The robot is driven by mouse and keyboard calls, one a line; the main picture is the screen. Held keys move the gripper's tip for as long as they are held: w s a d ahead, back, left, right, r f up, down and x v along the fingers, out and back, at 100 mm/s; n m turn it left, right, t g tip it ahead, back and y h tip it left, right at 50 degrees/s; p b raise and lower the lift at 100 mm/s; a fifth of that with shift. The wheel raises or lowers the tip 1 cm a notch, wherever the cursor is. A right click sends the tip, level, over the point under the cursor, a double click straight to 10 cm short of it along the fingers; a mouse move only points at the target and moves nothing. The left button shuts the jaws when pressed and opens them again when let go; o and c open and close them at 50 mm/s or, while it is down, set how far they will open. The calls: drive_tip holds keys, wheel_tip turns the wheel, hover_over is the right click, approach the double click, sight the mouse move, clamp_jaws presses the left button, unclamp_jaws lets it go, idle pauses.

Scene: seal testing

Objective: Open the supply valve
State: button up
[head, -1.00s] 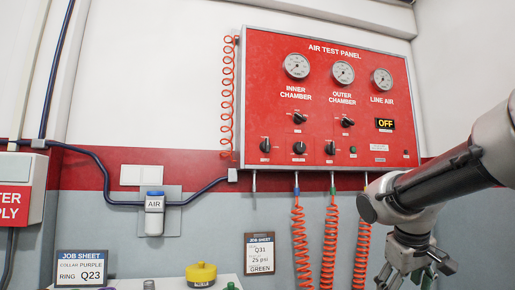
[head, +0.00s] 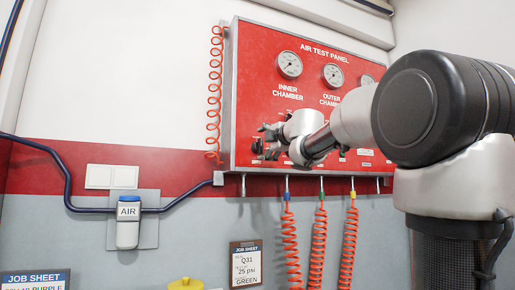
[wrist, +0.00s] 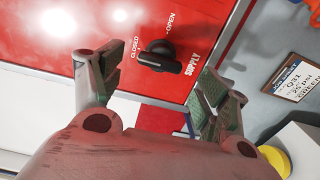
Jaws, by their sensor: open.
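The supply valve is a black knob (wrist: 158,57) on the red air test panel (head: 305,75), with CLOSED, OPEN and SUPPLY printed around it in the wrist view. Its bar lies nearly crosswise in that view; I cannot tell for sure which end is the pointer. My gripper (wrist: 160,72) is open and empty, with one finger on each side of the knob, apart from it. In the head view my gripper (head: 262,142) is at the panel's lower left and hides the knobs there.
Orange coiled hoses (head: 290,245) hang below the panel, and another coil (head: 215,95) hangs along its left edge. A blue pipe (head: 185,200) with an AIR unit (head: 127,225) runs left of it. A job sheet (head: 245,265) is on the wall below.

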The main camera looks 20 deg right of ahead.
sight(261, 146)
drive_tip(key=w, duration=0.5)
drive_tip(key=shift+w+d, duration=0.1)
drive_tip(key=shift+w, duration=0.1)
drive_tip(key=c, duration=1)
